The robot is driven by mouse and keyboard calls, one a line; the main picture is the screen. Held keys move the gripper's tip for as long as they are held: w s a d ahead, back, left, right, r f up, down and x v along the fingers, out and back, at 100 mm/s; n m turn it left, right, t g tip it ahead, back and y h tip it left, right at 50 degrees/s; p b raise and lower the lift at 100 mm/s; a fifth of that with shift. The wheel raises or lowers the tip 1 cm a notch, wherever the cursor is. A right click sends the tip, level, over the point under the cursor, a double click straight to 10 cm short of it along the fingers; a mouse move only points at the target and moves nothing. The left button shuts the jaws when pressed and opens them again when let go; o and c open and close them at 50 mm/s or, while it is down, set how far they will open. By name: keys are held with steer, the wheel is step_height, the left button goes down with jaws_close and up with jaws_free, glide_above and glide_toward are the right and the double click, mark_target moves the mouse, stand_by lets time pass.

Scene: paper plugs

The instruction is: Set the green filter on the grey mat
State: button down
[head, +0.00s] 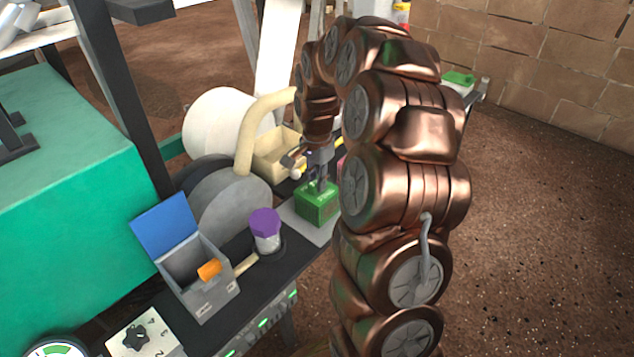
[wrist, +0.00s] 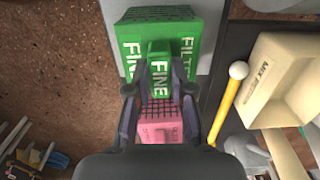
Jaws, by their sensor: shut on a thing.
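The green filter (head: 318,206) is a block with a raised handle, over the grey mat (head: 294,218) in the head view. In the wrist view the green filter (wrist: 135,35) shows the words FILTER and FINE, with a strip of the mat (wrist: 208,35) beside it. My gripper (head: 319,182) comes from above and is shut on the filter's handle. Its fingers (wrist: 160,88) stand on either side of the handle in the wrist view. I cannot tell whether the filter's underside touches the mat.
A pink block (wrist: 160,125) is close to my fingers in the wrist view. A cream bin (head: 277,160) and a yellow stick with a white knob (wrist: 228,105) lie beside. A purple-lidded jar (head: 265,228) and a grey box with a blue lid (head: 205,292) stand nearer on the dark bench.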

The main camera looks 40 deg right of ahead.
steer(key=shift+f, duration=0.1)
steer(key=c, duration=1)
jaws_free()
step_height(320, 180, up, 12)
steer(key=p, duration=0.3)
steer(key=s+a+n+g, duration=0.2)
steer(key=s+a+n, duration=0.7)
steer(key=s+a, duration=0.55)
steer(key=s+a+f+n, duration=0.1)
steer(key=s+a+n, duration=0.1)
steer(key=s, duration=0.4)
steer(key=s+a+f+n+g, duration=0.1)
steer(key=s+a+n, duration=0.1)
steer(key=s, duration=0.3)
steer(key=s+a+f+n, duration=0.2)
steer(key=s, duration=0.4)
steer(key=shift+s+a+n+g, duration=0.3)
steer(key=shift+a+g, duration=0.05)
steer(key=shift+g, duration=0.05)
